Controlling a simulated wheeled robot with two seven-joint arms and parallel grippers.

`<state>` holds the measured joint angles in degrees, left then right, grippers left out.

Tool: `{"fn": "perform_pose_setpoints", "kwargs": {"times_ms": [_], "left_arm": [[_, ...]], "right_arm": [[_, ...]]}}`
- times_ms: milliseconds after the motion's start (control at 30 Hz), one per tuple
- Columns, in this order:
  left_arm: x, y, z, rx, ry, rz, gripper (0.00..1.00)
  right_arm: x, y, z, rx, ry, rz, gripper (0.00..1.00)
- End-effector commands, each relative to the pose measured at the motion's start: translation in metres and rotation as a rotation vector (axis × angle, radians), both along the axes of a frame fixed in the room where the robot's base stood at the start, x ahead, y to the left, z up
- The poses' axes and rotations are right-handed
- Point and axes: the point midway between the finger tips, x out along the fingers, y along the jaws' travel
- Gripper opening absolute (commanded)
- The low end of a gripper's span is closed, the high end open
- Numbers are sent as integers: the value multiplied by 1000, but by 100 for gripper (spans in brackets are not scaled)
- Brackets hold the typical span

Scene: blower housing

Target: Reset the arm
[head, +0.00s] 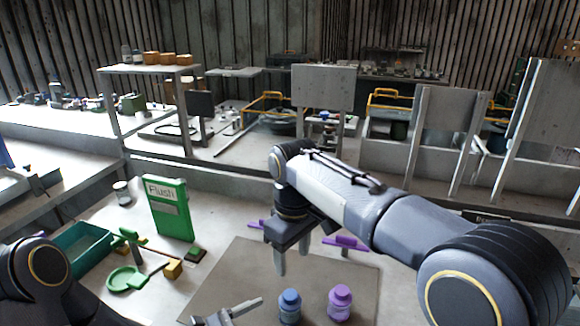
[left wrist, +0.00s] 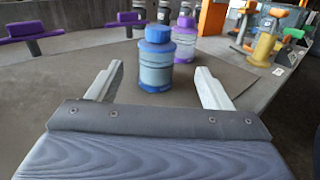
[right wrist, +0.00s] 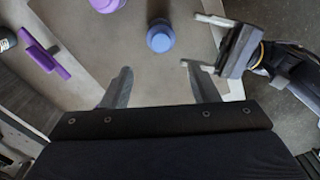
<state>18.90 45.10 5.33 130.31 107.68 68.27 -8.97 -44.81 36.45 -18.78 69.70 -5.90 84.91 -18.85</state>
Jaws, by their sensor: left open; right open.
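My right gripper (head: 291,256) is open and empty, hanging above the brown mat (head: 230,280), fingers down. My left gripper (head: 228,312) is open and low over the mat's front; it also shows in the right wrist view (right wrist: 200,42). A blue bottle (head: 289,308) stands upright on the mat, with a purple bottle (head: 340,304) to its right. In the left wrist view, the blue bottle (left wrist: 156,68) appears between and beyond the open fingers, not gripped. The purple bottle (left wrist: 185,45) is behind it.
Purple-topped stands (head: 345,243) are at the mat's back. A green Flush box (head: 168,208), a teal tray (head: 80,248), a green round tool (head: 126,279) and a yellow block (head: 173,270) lie left. A grey panel (head: 322,87) and shelf (head: 150,69) stand behind.

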Motion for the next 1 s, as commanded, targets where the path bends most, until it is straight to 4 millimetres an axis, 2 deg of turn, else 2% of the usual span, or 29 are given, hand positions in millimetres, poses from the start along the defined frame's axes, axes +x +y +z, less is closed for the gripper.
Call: {"fn": "perform_pose_setpoints", "kwargs": {"times_ms": [67, 167, 200, 300, 400, 500, 633, 800, 1000], "left_arm": [[-7, -1, 19, 31, -61, -49, 73], [-30, -5, 54, 120, -203, -175, 73], [-43, -6, 69, 172, -275, -238, 73], [-81, -5, 97, 332, -454, -402, 73], [-116, 4, 111, 519, -620, -546, 73], [-146, 20, 117, 731, -773, -669, 73], [-172, 52, 120, 1042, -947, -790, 73], [-188, 100, 125, 1436, -1100, -870, 73], [-192, 135, 133, 1713, -1166, -890, 73]], "right_arm": [[-3, -18, 6, 34, 1, -39, 54], [-14, -55, 16, 107, 2, -129, 54], [-22, -73, 20, 146, 0, -176, 54], [-48, -114, 26, 239, -13, -296, 54], [-79, -147, 28, 322, -38, -410, 54], [-113, -171, 27, 392, -74, -525, 54], [-159, -192, 18, 465, -133, -672, 54], [-207, -201, -2, 517, -217, -841, 54], [-234, -201, -23, 537, -279, -950, 54]]}}
